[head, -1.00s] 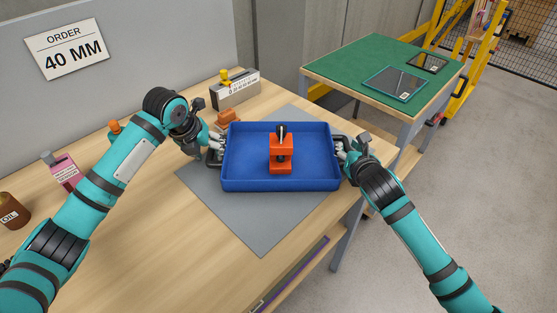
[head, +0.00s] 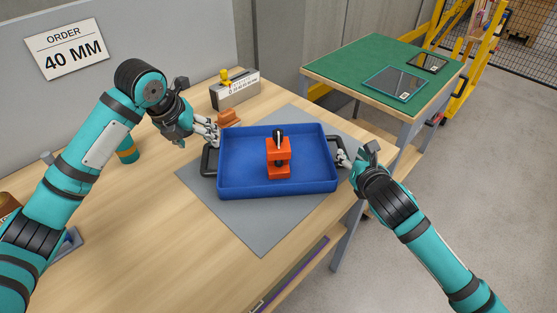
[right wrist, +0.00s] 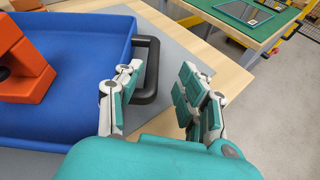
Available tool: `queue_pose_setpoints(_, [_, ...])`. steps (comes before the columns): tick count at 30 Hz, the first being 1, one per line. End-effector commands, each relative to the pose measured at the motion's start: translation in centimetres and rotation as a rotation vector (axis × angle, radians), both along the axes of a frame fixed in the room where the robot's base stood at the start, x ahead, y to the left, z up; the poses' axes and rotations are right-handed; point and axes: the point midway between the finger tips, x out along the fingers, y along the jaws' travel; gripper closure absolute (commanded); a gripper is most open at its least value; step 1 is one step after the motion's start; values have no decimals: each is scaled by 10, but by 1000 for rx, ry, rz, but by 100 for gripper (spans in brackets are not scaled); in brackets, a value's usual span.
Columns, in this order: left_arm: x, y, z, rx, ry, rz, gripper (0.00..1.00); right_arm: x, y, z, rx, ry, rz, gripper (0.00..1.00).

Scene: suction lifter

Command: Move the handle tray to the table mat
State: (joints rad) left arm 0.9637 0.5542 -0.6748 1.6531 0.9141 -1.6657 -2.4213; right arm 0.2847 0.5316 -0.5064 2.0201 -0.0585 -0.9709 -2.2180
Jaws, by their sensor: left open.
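The blue handle tray (head: 240,162) sits on the grey table mat (head: 262,228), at a slight angle to it. An orange device with a black top (head: 278,158) stands in the tray. The tray's black left handle (head: 206,160) is free. My left gripper (head: 214,130) is open, just behind that handle near the tray's back left corner. My right gripper (head: 345,158) is at the right handle. In the right wrist view its fingers (right wrist: 158,95) are spread apart, with the black right handle (right wrist: 152,72) beside the left finger. I cannot tell whether they touch.
A grey block with a yellow knob (head: 236,90) and a small orange block (head: 229,117) stand behind the tray. A green-topped table (head: 350,60) with dark framed panels is at the back right.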

Motion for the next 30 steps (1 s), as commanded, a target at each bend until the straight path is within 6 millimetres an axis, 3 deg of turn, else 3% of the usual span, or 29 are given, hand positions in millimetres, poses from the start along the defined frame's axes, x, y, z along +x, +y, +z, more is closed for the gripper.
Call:
queue_pose_setpoints(6, [0, 0, 0, 1, 0, 1, 31, -42, -2, 16, -3, 0, 4, 61])
queue_pose_setpoints(12, [0, 1, 0, 1, 0, 1, 31, -62, -3, 25, -1, 1, 4, 61])
queue_pose_setpoints(30, [0, 1, 0, 1, 0, 1, 31, -65, -4, 26, 1, 0, 3, 61])
